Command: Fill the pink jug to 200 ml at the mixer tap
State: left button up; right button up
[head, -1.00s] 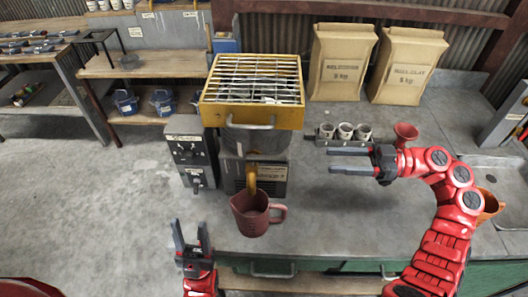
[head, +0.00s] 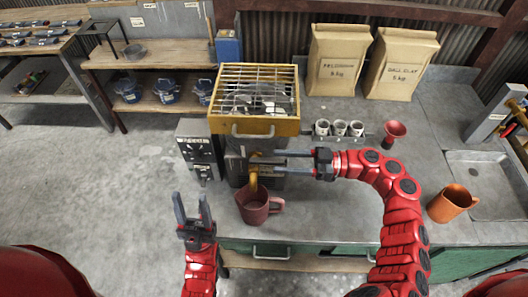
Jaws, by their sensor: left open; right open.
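The dark pink jug (head: 252,208) stands upright on the grey bench in front of the mixer (head: 272,150), its handle to the right. The mixer's yellow tap (head: 253,181) hangs down just above the jug's open mouth. No liquid can be made out in the jug. My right gripper (head: 264,161) is open at the mixer's front, fingers pointing left, beside the top of the tap; whether it touches the tap cannot be told. My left gripper (head: 192,207) is open and empty, fingers up, left of the jug and in front of the bench.
A grated yellow hopper (head: 255,125) tops the mixer, with a grey control box (head: 199,150) to its left. White cups (head: 339,128), a red funnel (head: 395,133) and two paper sacks (head: 335,62) stand behind. An orange jug (head: 451,203) stands by the sink (head: 490,180).

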aim_at(256, 160)
jog(key=a+p, duration=0.1)
jog(key=a, duration=0.3)
jog(key=shift+a+r, duration=0.15)
jog(key=shift+a, duration=0.6)
grip_shut()
dwell(0.8)
